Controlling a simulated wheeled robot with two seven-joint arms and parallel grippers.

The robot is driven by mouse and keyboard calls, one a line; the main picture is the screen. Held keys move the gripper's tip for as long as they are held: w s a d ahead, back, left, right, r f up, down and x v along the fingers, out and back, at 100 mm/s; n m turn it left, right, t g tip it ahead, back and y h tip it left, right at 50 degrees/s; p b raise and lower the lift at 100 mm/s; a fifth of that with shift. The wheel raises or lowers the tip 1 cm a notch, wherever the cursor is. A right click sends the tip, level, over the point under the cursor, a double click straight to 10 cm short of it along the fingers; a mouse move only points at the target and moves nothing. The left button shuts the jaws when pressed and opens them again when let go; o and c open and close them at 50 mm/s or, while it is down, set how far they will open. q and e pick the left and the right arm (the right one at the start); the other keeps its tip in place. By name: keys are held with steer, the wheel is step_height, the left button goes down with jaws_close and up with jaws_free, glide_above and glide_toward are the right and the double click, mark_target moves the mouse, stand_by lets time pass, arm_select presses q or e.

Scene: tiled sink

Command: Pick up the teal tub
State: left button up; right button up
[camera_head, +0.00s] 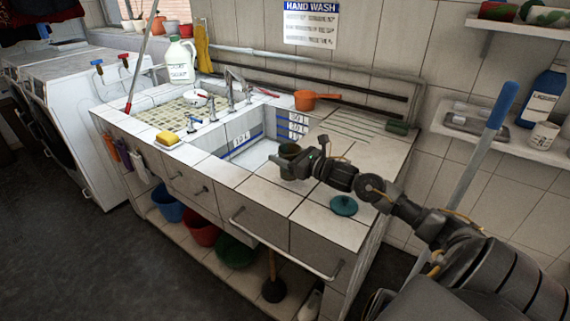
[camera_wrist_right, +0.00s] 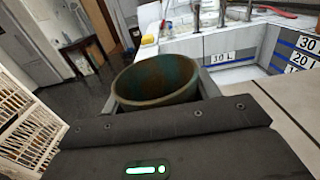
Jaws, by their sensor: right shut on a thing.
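The teal tub (camera_head: 289,149) is a small round open container, dark green on the outside in the head view. In the right wrist view the tub (camera_wrist_right: 160,78) fills the space between the fingers, with a worn brown and teal inside and its open mouth showing. My right gripper (camera_head: 291,164) is shut on the tub, at the right edge of the sink basin. The tub looks roughly upright. Its underside is hidden, so I cannot tell its clearance from the counter. My left gripper is not in view.
A round teal lid-like disc (camera_head: 343,206) lies on the tiled counter (camera_head: 310,218) near my right forearm. An orange scoop (camera_head: 305,99) sits behind the basin. Taps (camera_head: 231,94) stand left of it. A grey pole with a blue grip (camera_head: 494,112) leans at the right.

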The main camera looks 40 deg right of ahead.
steer(key=s+a+r+b, duration=0.1)
steer(key=s+a+r, duration=0.3)
steer(key=a+r, duration=0.8)
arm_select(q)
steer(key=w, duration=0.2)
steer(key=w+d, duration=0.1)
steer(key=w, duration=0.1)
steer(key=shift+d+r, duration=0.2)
arm_select(e)
steer(key=s+a+f+n+y, duration=0.1)
steer(key=s+a+f, duration=0.4)
steer(key=f, duration=0.4)
steer(key=s+a+f+n+g+y, duration=0.1)
steer(key=s+a+f+y, duration=0.1)
steer(key=s+a+f, duration=0.4)
step_height(320, 180, down, 3)
steer(key=shift+s+r+y, duration=0.15)
steer(key=shift+s+y, duration=0.15)
steer(key=shift+s, duration=0.5)
